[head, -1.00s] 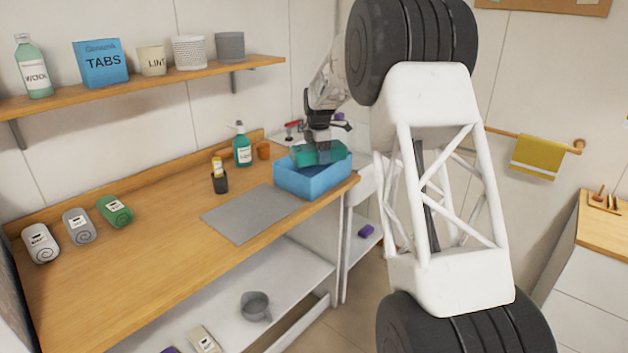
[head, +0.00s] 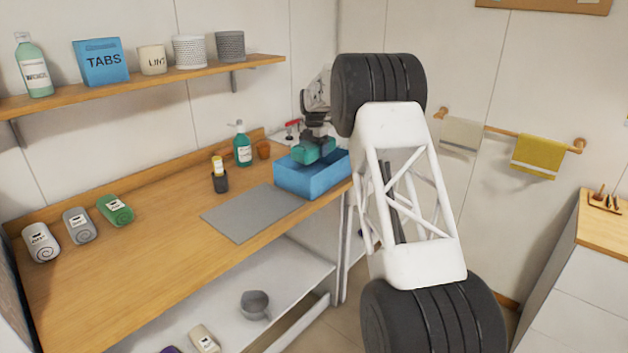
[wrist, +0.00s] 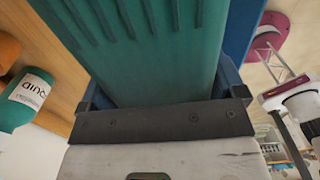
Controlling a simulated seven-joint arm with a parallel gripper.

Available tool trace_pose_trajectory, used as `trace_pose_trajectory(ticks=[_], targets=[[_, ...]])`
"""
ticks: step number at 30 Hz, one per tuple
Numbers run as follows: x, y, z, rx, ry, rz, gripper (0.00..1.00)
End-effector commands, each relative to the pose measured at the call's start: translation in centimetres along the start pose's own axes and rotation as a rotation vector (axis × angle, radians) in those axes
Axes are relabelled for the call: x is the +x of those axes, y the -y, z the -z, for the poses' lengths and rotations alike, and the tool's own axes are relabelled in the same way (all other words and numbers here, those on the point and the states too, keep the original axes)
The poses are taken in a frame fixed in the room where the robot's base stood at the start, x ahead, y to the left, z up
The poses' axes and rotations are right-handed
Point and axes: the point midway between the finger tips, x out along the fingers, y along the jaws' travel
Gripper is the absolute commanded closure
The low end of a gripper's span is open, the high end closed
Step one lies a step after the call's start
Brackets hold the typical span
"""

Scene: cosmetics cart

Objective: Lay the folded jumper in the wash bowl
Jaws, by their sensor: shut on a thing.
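My gripper (head: 316,138) is shut on the teal folded jumper (head: 312,153) at the far right end of the wooden counter. The jumper also fills the middle of the wrist view (wrist: 150,45), where its ribbed surface shows. The wash bowl (head: 308,182), a blue open-topped rectangular tub, stands below it. The jumper is over the bowl's back left part. I cannot tell whether it touches the bowl's floor or rim. The bowl's blue wall shows beside the jumper in the wrist view (wrist: 242,30). The bowl's inside is mostly hidden.
A teal pump bottle (head: 242,150) and an orange pot (head: 263,149) stand just left of the bowl. A dark cup (head: 220,182) and a grey mat (head: 252,212) are nearer. Rolled towels (head: 78,226) lie at the left. The mid-left counter is clear.

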Motion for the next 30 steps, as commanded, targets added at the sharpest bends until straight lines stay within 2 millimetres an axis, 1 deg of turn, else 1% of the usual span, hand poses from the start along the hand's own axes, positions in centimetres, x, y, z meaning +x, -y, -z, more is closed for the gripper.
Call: trace_pose_trajectory(ticks=[6,10,14,22,25,30], targets=[[-0.1,0.0,0.0,0.001,0.001,-0.001,0.5],[0.4,0.0,0.0,0.001,0.0,0.0,0.5],[1.8,0.0,0.0,0.001,-0.001,0.001,0.5],[5.3,0.0,0.0,0.002,0.0,0.0,0.5],[6.0,0.0,0.0,0.002,0.0,0.0,0.5],[6.2,0.0,0.0,0.002,0.001,-0.001,0.5]])
